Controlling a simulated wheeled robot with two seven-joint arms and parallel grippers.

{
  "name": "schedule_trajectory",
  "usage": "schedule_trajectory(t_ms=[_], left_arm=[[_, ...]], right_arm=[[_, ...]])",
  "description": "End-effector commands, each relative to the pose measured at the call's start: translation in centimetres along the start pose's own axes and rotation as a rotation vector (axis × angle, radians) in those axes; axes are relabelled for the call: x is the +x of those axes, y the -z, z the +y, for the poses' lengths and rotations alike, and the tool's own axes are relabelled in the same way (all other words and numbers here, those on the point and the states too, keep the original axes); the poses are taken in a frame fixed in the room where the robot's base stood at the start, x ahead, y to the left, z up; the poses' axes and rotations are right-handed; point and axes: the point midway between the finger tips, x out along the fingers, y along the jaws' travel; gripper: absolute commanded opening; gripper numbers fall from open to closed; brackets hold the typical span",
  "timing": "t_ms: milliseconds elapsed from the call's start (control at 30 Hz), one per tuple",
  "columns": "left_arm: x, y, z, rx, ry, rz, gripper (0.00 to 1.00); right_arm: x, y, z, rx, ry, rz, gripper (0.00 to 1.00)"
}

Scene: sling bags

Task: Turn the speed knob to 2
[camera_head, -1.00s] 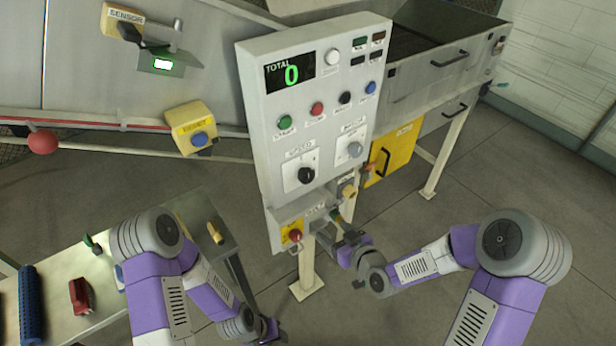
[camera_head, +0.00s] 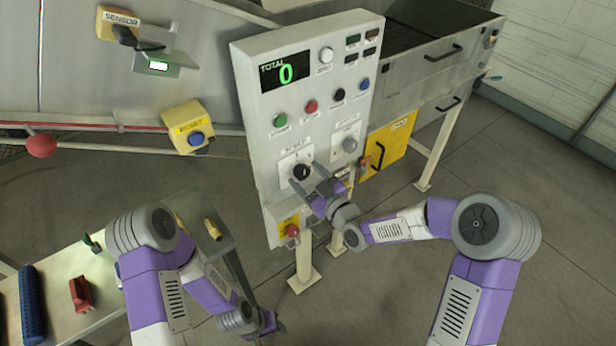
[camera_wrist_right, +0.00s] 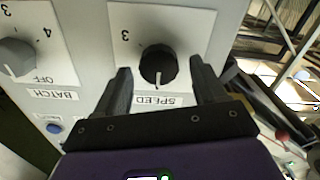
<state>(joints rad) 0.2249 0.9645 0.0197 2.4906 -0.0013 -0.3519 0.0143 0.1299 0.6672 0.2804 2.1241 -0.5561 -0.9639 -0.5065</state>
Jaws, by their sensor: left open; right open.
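The black speed knob (camera_head: 301,172) sits on a white plate on the grey control panel (camera_head: 300,110). In the right wrist view the knob (camera_wrist_right: 158,64) shows a white mark at its lower edge, towards the upside-down SPEED label (camera_wrist_right: 158,101). A "3" is readable at upper left of its dial; other numbers are not legible. My right gripper (camera_head: 313,175) is open in front of the panel. In the wrist view its fingers (camera_wrist_right: 161,68) stand on either side of the knob, with gaps; contact cannot be seen. My left gripper (camera_head: 271,325) is low near the table, its fingers small in view.
The grey batch knob (camera_head: 349,145) is right of the speed knob, and shows at left in the wrist view (camera_wrist_right: 14,57). Coloured buttons (camera_head: 311,106) are above. A red button (camera_head: 292,230) is below. A table (camera_head: 55,295) with tools is at left.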

Motion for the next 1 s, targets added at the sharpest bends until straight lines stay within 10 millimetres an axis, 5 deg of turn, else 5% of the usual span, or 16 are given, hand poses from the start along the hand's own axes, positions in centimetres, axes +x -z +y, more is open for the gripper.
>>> schedule_trajectory(t_ms=[133, 500, 1000], left_arm=[[0.0, 0.0, 0.0, 0.0, 0.0, 0.0, 0.43], [0.0, 0.0, 0.0, 0.0, 0.0, 0.0, 0.43], [1.9, 0.1, -0.7, 0.0, 0.0, 0.0, 0.43]], right_arm=[[0.0, 0.0, 0.0, 0.0, 0.0, 0.0, 0.68], [0.0, 0.0, 0.0, 0.001, 0.0, 0.0, 0.15], [-0.1, -0.3, 0.1, 0.161, -0.001, 0.001, 0.15]])
